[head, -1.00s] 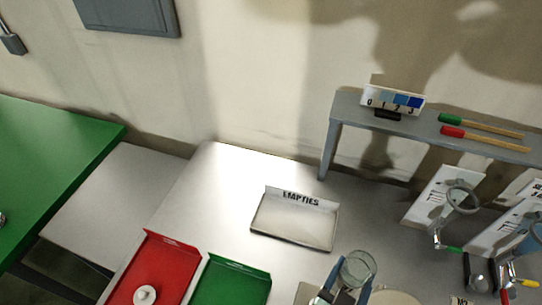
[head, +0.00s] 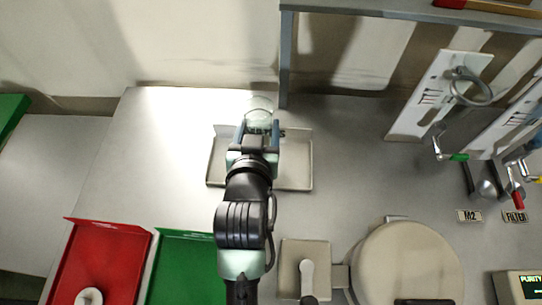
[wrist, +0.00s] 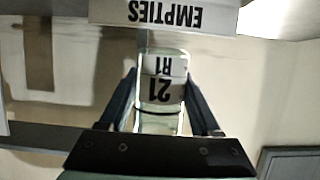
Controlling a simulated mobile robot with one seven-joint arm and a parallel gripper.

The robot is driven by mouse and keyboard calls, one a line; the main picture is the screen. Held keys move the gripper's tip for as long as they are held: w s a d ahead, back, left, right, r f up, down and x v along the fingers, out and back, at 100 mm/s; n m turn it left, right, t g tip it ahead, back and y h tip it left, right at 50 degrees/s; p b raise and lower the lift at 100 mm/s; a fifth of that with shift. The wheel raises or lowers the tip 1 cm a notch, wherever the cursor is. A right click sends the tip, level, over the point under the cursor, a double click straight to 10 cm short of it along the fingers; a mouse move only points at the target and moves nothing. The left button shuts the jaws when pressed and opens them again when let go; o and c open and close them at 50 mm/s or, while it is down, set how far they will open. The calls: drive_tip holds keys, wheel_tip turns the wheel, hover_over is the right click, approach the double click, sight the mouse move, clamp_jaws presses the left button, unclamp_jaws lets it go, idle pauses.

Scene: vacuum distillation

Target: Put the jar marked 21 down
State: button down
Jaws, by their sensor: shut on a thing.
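My gripper (head: 257,130) is shut on a clear glass jar (head: 259,104). In the wrist view the jar marked 21 (wrist: 162,66) sits between the two fingers of my gripper (wrist: 160,80), its label reading 21 and R1 upside down. The shallow tray marked EMPTIES (head: 296,178) lies below my gripper in the head view, partly covered by my arm. Its sign (wrist: 165,14) shows upside down at the top of the wrist view. I cannot tell how high the jar is above the tray or bench.
A red tray (head: 88,262) with a white knob-like item (head: 89,297) and a green tray (head: 182,270) lie front left. A grey shelf (head: 390,10) stands at the back right. A round beige device (head: 407,265) stands front right. The bench left of the EMPTIES tray is clear.

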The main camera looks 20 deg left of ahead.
drive_tip(key=f, duration=0.4)
drive_tip(key=shift+s+f, duration=0.2)
drive_tip(key=shift+f, duration=0.15)
drive_tip(key=shift+a+f, duration=0.1)
drive_tip(key=shift+f, duration=2.15)
drive_tip(key=shift+b, duration=0.3)
drive_tip(key=shift+f, duration=0.15)
drive_tip(key=shift+c, duration=0.5)
unclamp_jaws()
